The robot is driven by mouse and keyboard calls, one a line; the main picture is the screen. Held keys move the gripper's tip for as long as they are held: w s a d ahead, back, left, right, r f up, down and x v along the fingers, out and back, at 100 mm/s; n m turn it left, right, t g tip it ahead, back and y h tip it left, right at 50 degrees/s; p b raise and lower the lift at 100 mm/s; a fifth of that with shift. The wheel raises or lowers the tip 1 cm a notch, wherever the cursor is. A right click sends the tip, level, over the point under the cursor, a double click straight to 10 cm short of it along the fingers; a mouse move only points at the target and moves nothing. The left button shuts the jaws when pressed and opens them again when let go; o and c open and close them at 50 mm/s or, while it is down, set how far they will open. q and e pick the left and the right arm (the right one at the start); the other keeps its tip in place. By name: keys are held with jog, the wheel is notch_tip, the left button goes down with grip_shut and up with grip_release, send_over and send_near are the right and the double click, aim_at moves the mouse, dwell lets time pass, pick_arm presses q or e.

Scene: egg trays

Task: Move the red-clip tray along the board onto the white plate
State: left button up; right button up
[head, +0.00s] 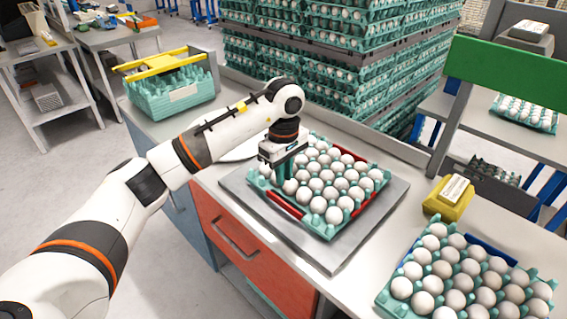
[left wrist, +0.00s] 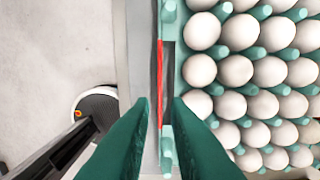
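The red-clip tray (head: 329,233), teal and filled with white eggs, lies on a grey board (head: 320,258) on the counter. A red clip (head: 285,205) runs along its near-left side and also shows in the left wrist view (left wrist: 160,75). The white plate (head: 238,150) is behind my left arm, mostly hidden, left of the board. My left gripper (head: 285,175) points down at the tray's left edge. In the left wrist view its green fingers (left wrist: 160,103) are apart, one on each side of the tray's edge. Contact cannot be told. My right gripper is out of view.
A second egg tray with a blue clip (head: 382,302) lies at the lower right. A yellow device (head: 449,198) stands right of the board. A teal crate with yellow bars (head: 170,100) stands at the counter's far left end. Tall egg stacks (head: 320,50) rise behind the counter.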

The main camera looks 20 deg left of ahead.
aim_at(284, 202)
pick_arm(q)
notch_tip(284, 202, down, 10)
jog(key=shift+r+p, duration=0.2)
jog(key=shift+p, duration=0.75)
grip_shut()
dwell(0.8)
